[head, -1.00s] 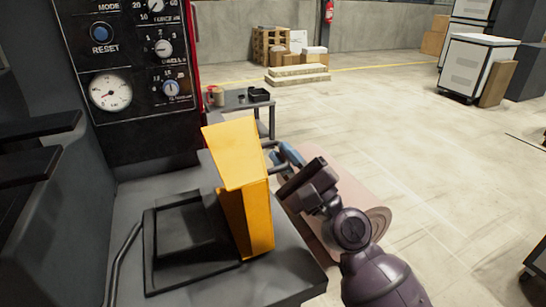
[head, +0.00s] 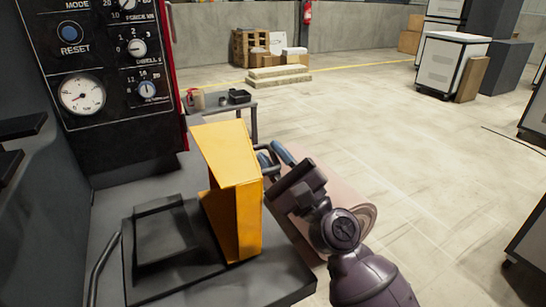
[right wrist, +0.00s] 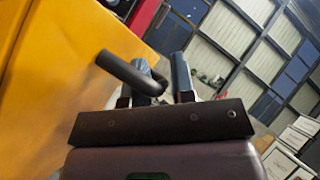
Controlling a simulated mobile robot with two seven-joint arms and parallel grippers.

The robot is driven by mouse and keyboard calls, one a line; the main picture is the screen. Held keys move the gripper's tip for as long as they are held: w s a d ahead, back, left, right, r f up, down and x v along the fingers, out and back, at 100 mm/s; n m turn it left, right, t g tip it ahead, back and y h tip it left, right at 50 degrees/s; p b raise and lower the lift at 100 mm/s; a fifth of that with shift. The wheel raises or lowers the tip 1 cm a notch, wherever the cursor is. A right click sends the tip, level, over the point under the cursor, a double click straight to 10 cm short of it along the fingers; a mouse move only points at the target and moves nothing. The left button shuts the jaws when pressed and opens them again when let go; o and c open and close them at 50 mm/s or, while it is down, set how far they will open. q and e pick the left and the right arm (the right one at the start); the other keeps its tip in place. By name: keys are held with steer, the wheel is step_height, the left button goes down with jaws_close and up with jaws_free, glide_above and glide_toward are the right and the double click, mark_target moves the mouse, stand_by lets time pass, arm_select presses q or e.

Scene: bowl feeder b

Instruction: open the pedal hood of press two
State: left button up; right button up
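The yellow pedal hood (head: 232,190) stands steeply on the dark base plate (head: 285,275), and a dark raised pad (head: 165,235) lies uncovered to its left. The hood fills the left of the right wrist view (right wrist: 45,90). A dark bar handle (right wrist: 128,70) sticks out from its right side. My right gripper (head: 273,157) is at this handle, its two blue fingers apart. In the right wrist view the handle's end reaches the fingers (right wrist: 166,80); I cannot tell whether they touch it. My left gripper is not in view.
The press control panel (head: 95,55) stands at the back left. A small table (head: 225,105) with little items is behind the hood. A curved dark bar (head: 102,270) rises left of the pad. The floor to the right is open, with white cabinets (head: 450,65) far back.

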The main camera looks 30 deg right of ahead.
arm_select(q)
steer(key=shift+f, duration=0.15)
arm_select(e)
steer(key=shift+f, duration=0.1)
steer(key=shift+s+f, duration=0.2)
steer(key=shift+f, duration=0.05)
arm_select(q)
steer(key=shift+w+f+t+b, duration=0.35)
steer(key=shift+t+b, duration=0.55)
steer(key=shift+b, duration=2.25)
arm_select(e)
steer(key=v, duration=1)
steer(key=shift+s+d, duration=0.15)
steer(key=shift+d, duration=0.05)
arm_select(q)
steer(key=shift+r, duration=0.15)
arm_select(e)
steer(key=shift+r, duration=0.15)
